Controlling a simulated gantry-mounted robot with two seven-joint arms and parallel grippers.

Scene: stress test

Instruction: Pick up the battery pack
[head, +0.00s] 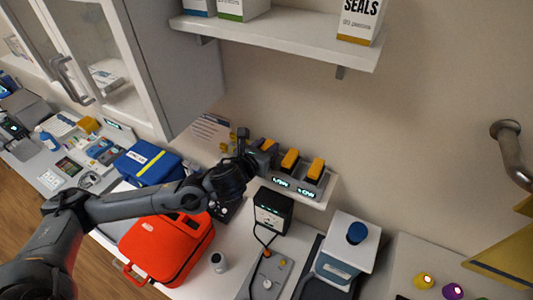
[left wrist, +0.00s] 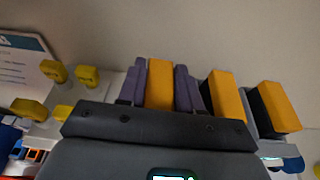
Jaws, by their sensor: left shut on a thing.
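Three orange and black battery packs stand in a row on a small wall shelf (head: 322,200). My left gripper (head: 262,152) is at the leftmost battery pack (head: 269,144). In the left wrist view the two purple-grey fingers (left wrist: 160,86) are shut on this pack's orange body (left wrist: 159,88), one on each side. The middle battery pack (head: 290,160) and the right battery pack (head: 316,167) stand to its right, untouched. The held pack's lower part is hidden by my gripper, so I cannot tell if it still touches its slot. My right gripper is not in view.
Below are a red case (head: 168,246), a blue case (head: 147,164), a black device (head: 273,211) with a cable and a white box (head: 347,244). Yellow pieces (left wrist: 87,76) sit left of the packs. An upper shelf (head: 280,38) and a cabinet (head: 180,65) hang above.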

